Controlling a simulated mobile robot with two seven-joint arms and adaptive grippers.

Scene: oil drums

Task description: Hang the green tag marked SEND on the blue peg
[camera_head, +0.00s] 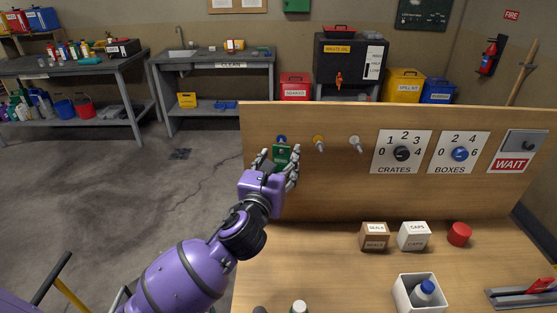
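The green tag (282,154) is upright against the wooden board, just below the blue peg (281,138) at the board's upper left. Its lettering is too small to read. My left gripper (279,158) is at the tag, its fingers spread on either side of it, and looks open. The tag's top is right at the peg; whether its hole is around the peg is too small to tell. The gripper covers the board below the tag. My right gripper is not in view.
Farther right are the CRATES dial (402,153), BOXES dial (460,154) and WAIT sign (514,164). Small boxes (374,237), a red cap (459,234) and a white bin (404,299) stand on the bench.

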